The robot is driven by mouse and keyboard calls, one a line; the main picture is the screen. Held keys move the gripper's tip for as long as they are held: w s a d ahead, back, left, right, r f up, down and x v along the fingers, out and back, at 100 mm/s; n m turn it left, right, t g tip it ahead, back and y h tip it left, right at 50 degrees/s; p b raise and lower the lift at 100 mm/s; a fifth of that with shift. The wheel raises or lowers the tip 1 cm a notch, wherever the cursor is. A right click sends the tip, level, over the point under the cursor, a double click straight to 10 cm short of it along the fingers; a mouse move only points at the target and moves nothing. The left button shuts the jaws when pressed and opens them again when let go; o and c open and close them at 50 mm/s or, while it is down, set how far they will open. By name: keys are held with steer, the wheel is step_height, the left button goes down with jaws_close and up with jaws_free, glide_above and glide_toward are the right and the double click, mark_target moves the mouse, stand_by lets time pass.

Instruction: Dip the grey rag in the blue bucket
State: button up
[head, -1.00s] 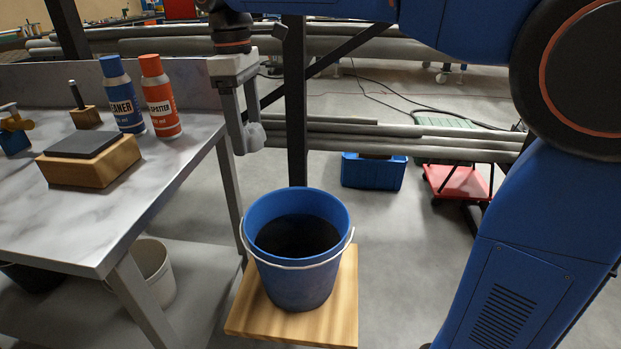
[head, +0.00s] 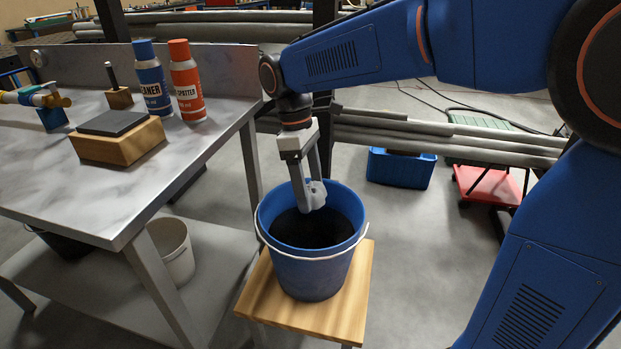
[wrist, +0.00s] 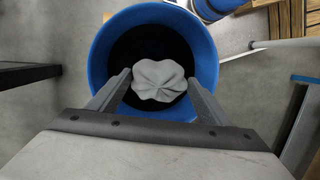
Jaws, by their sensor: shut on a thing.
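The blue bucket (head: 310,272) stands upright on a small wooden stool, with a white wire handle lying around its side and a dark inside. My gripper (head: 313,192) is over the bucket's mouth, pointing down, its fingertips at about the height of the back rim. It is shut on the grey rag (head: 314,197), a small crumpled bundle between the fingertips. In the wrist view the rag (wrist: 159,79) shows between the two fingers, inside the outline of the bucket's rim (wrist: 207,55). I cannot tell whether the rag touches anything in the dark inside.
A metal workbench (head: 60,185) stands at the left, bearing a blue spray can (head: 152,85), an orange one (head: 187,85) and a wooden block (head: 118,145). The stool (head: 345,315) bears the bucket. Behind are a pipe rack (head: 440,140), a blue crate (head: 400,170) and a red cart (head: 487,185).

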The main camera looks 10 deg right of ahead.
steer(key=w+a+x, duration=0.1)
steer(key=w+x, duration=0.1)
steer(key=x, duration=0.8)
steer(key=shift+a+f, duration=0.2)
steer(key=shift+f, duration=0.25)
stand_by(0.8)
steer(key=shift+s+d+r+v, duration=0.1)
steer(key=shift+s+d+v, duration=0.25)
steer(key=shift+v, duration=1.8)
steer(key=shift+s+d+r+v, duration=0.2)
steer(key=shift+s+v, duration=0.25)
steer(key=shift+v, duration=1.65)
steer(key=shift+s+d+r+v, duration=0.1)
steer(key=shift+s+d+v, duration=0.3)
steer(key=shift+v, duration=1.75)
steer(key=shift+s+f, duration=0.1)
